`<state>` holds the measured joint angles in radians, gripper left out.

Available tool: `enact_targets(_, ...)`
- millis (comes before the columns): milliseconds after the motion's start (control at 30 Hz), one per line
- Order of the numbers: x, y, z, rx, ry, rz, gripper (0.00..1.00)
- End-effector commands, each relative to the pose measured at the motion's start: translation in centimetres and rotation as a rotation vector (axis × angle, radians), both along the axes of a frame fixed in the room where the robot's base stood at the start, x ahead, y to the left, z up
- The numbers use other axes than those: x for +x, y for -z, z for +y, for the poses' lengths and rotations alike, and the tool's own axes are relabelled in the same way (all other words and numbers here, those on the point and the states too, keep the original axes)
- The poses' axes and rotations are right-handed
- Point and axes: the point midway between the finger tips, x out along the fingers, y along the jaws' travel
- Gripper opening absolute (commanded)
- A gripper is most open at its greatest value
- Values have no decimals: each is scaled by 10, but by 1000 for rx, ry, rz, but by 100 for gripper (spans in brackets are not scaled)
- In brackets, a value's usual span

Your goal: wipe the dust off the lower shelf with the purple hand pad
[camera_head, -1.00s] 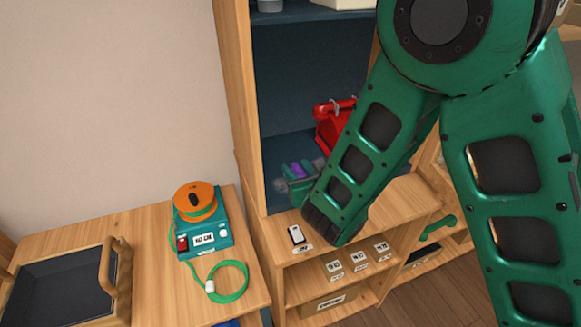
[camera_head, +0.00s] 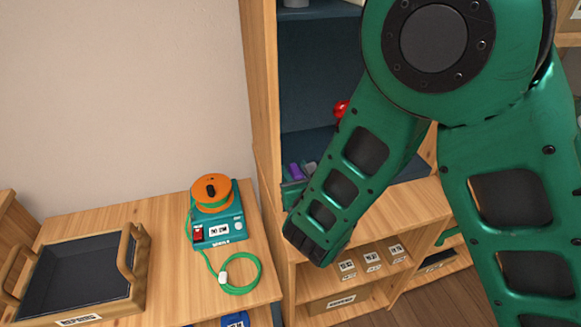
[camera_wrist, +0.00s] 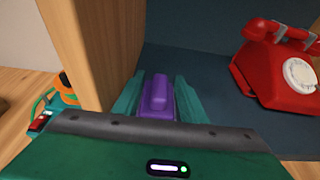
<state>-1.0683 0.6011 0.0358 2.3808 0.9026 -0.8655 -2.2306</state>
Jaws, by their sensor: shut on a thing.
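My gripper (camera_wrist: 158,104) is shut on the purple hand pad (camera_wrist: 158,96), which stands between its two green fingers in the wrist view. The pad's top also shows in the head view (camera_head: 295,171), at the left end of the cabinet's lower shelf. The lower shelf (camera_wrist: 212,75) is a dark blue surface behind a wooden side post (camera_wrist: 92,45). The pad is close to that post. I cannot tell whether its underside touches the shelf. My arm hides much of the shelf in the head view, and I make out no clear dust now.
A red dial phone (camera_wrist: 285,72) stands on the shelf to the right of the pad. On the wooden counter at left are a teal device with an orange reel (camera_head: 212,192), a coiled green cord (camera_head: 258,272) and a dark tray with wooden handles (camera_head: 75,278).

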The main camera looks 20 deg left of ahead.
Motion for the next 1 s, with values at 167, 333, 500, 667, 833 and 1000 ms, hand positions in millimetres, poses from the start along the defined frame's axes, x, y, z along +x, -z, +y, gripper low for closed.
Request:
enact_targets(167, -7, 2, 9, -1, -3, 3, 12)
enact_targets(333, -4, 1, 11, 0, -1, 6, 12)
enact_targets(500, 0, 1, 6, -2, -1, 5, 12)
enact_targets(667, 6, 0, -4, -2, 1, 5, 12)
enact_targets(833, 13, -2, -15, 0, 1, 4, 12)
enact_targets(1000, 17, -2, -21, 1, 0, 3, 12)
